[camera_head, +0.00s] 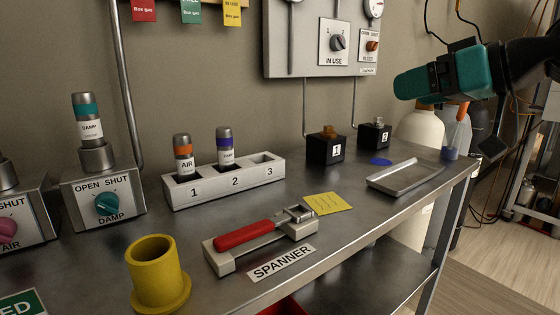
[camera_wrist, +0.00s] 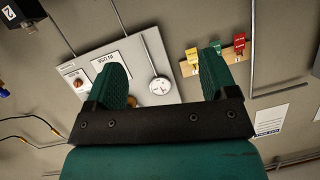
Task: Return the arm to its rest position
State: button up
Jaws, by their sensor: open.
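My gripper (camera_head: 408,86) is raised at the upper right of the head view, above the right end of the bench and apart from everything on it. In the wrist view my gripper (camera_wrist: 164,72) shows two teal fingers spread apart with nothing between them. The black part of my arm runs off to the right edge of the head view. Beyond the fingers, the wrist view shows the wall panel with a round gauge (camera_wrist: 159,86) and coloured tags (camera_wrist: 212,60).
The steel bench (camera_head: 345,235) carries a red-handled spanner (camera_head: 245,234) in its holder, a yellow cup (camera_head: 157,272), a numbered rack (camera_head: 225,183) with two vials, black blocks (camera_head: 325,149) and a metal tray (camera_head: 405,178).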

jog(key=s+a+f+g+h, duration=0.3)
jog(key=s+f+g, duration=0.2)
jog(key=s+f, duration=0.55)
jog(key=s+a+f+g+h, duration=0.2)
jog(key=s+a+f+g, duration=0.25)
jog(key=s+f, duration=0.6)
notch_tip(320, 180, up, 17)
jog(key=s+d+p, duration=0.1)
jog(key=p, duration=1.6)
jog(key=shift+s+r+g+p, duration=0.2)
jog(key=shift+s+g+p, duration=0.15)
jog(key=shift+p, duration=0.05)
jog(key=shift+d, duration=0.1)
